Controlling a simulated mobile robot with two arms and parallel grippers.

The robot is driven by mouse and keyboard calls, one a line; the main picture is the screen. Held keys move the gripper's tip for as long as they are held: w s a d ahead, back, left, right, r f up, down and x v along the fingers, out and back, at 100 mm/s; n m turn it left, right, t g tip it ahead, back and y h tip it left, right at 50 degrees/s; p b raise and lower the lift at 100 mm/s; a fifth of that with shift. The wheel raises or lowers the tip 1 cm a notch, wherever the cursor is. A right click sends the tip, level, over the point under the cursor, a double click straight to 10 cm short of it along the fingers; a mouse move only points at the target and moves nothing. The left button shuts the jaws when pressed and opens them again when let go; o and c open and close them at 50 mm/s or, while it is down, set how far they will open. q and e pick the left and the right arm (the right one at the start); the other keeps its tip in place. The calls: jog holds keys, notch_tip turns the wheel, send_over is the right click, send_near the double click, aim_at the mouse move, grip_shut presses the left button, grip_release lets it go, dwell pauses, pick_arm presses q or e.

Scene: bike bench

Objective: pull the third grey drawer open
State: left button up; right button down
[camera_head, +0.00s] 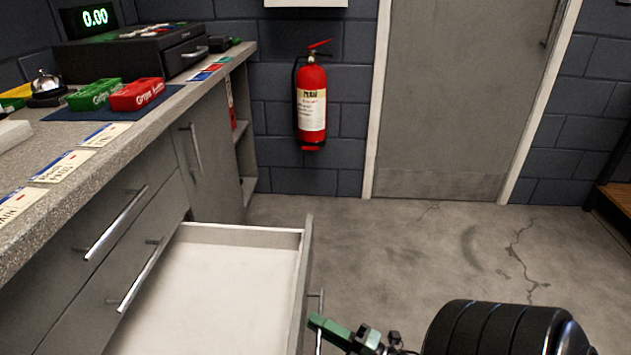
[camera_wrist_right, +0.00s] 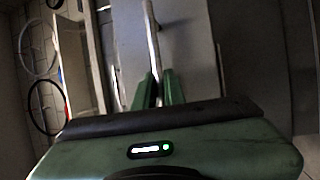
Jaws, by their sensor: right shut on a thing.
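A grey drawer (camera_head: 240,270) below two closed drawer fronts stands pulled far out from the bench, and its pale inside looks empty. Its front panel (camera_head: 303,265) faces right. My right gripper (camera_head: 316,322) is at the outer side of this front, shut on the drawer's bar handle (camera_head: 319,340). In the right wrist view the green fingers (camera_wrist_right: 158,88) are closed around the handle bar (camera_wrist_right: 151,35). My left gripper is not in view.
The closed drawers above have bar handles (camera_head: 118,222) (camera_head: 142,275). The worktop (camera_head: 130,130) holds red and green grip boxes, a bell and a black cash box (camera_head: 130,52). A fire extinguisher (camera_head: 311,105) hangs on the wall. Concrete floor (camera_head: 400,250) is free right of the drawer.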

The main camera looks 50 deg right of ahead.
jog(key=shift+f, duration=0.1)
jog(key=c, duration=1.8)
grip_release()
jog(key=shift+o, duration=0.2)
